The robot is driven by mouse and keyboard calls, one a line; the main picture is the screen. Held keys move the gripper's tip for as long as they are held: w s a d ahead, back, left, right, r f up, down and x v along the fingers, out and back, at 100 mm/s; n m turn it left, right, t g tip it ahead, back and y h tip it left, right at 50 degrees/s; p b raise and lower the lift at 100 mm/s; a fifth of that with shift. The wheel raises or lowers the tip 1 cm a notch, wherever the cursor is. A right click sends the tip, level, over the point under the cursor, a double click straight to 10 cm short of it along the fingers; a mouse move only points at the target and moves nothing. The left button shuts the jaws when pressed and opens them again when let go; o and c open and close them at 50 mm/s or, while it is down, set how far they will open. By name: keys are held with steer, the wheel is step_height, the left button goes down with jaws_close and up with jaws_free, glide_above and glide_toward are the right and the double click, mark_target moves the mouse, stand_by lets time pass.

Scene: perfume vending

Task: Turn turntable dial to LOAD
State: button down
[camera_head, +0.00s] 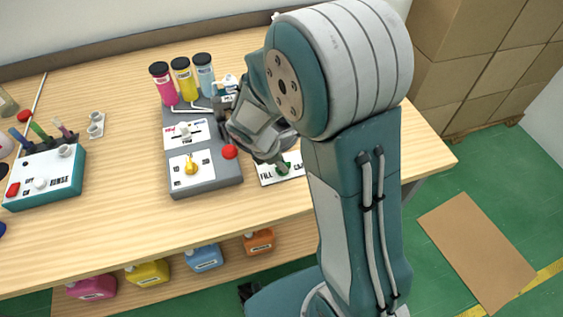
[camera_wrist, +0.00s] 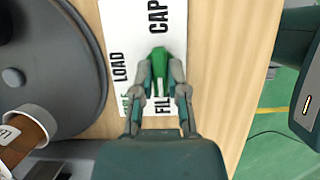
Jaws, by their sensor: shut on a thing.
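The green turntable dial (camera_wrist: 159,56) sits on a white label plate (camera_wrist: 122,25) printed with LOAD, CAP and FILL. LOAD is on the left in the wrist view, CAP at the top right, and FILL is partly covered by my fingers. My gripper (camera_wrist: 160,75) is shut on the dial, one finger on each side. Which word the dial points at cannot be told, as the fingers cover much of it. In the head view my gripper (camera_head: 279,164) reaches down to the plate (camera_head: 268,177). The dark grey turntable (camera_wrist: 55,60) is beside the plate.
A grey dispenser box (camera_head: 207,185) with a yellow knob, a red button and pink, yellow and blue bottles stands left of my gripper. A teal rinse box (camera_head: 62,185) is further left. A brown vessel (camera_wrist: 25,135) is near the turntable. Bare wood lies right of the plate.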

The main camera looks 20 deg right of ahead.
steer(key=shift+w+m, duration=0.1)
steer(key=shift+m, duration=0.3)
steer(key=m+g, duration=0.1)
steer(key=m, duration=0.3)
steer(key=shift+g+y, duration=0.3)
steer(key=shift+g, duration=0.1)
steer(key=m+g+y, duration=0.1)
steer(key=m, duration=0.3)
steer(key=shift+w+d, duration=0.1)
steer(key=m+g+y, duration=0.1)
steer(key=m, duration=0.3)
steer(key=shift+m, duration=0.4)
steer(key=shift+m+g+y, duration=0.3)
steer(key=shift+m+y, duration=0.6)
steer(key=shift+m, duration=1.1)
steer(key=shift+d, duration=0.1)
steer(key=c, duration=0.7)
jaws_free()
steer(key=shift+o, duration=0.2)
